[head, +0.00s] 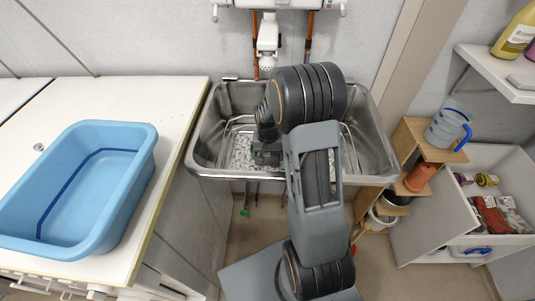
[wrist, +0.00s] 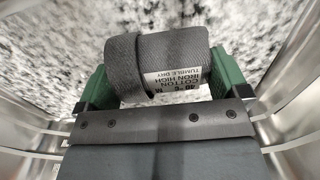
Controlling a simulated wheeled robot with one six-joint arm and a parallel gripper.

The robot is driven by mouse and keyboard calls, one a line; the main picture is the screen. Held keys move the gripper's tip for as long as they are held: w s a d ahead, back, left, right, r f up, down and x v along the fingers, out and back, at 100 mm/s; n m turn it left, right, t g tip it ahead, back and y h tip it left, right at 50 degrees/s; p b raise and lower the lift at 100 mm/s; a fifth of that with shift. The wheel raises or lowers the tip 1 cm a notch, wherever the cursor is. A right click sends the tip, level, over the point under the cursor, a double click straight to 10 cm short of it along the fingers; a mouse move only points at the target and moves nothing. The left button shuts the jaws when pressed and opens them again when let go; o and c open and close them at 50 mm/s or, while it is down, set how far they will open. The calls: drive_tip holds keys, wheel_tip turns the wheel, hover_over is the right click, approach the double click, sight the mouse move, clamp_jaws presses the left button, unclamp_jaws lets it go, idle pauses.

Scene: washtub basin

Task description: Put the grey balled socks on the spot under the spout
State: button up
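The grey balled socks (wrist: 155,60) show in the wrist view as a rolled grey bundle with a white care label. My gripper (wrist: 158,75) has its green fingers against the left and right ends of the roll and is shut on it. In the head view my gripper (head: 266,154) is low inside the steel basin (head: 212,160), over the speckled grey-white basin floor, and my arm hides much of it. The white spout (head: 267,45) hangs on the wall above the back of the basin. The height of the socks above the speckled surface is hard to tell.
A blue tub (head: 75,225) stands on the white counter (head: 150,95) at the left. The basin's steel walls rise close around my gripper. At the right are a small wooden shelf (head: 410,140) with a jug (head: 448,125), an open drawer (head: 500,205), and a wall shelf (head: 490,70) with bottles.

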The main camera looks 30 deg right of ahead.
drive_tip(key=shift+o, duration=0.5)
drive_tip(key=shift+r+p, duration=0.9)
drive_tip(key=shift+r, duration=3)
drive_tip(key=s+a+r+n+t+p, duration=0.1)
drive_tip(key=s+a+r+n+p, duration=0.1)
drive_tip(key=s+r+p, duration=0.3)
drive_tip(key=s+a+r+n+t+p, duration=0.1)
drive_tip(key=s+a+r+p, duration=0.3)
drive_tip(key=r, duration=0.9)
drive_tip(key=s+a+r+n+t+p, duration=0.1)
drive_tip(key=s+a+r+n+p, duration=0.2)
drive_tip(key=s+r+p, duration=0.3)
wheel_tip(320, 180, up, 4)
drive_tip(key=shift+s+a+f+t+p, duration=0.1)
drive_tip(key=shift+s+a+t+p, duration=0.25)
drive_tip(key=shift+s, duration=0.2)
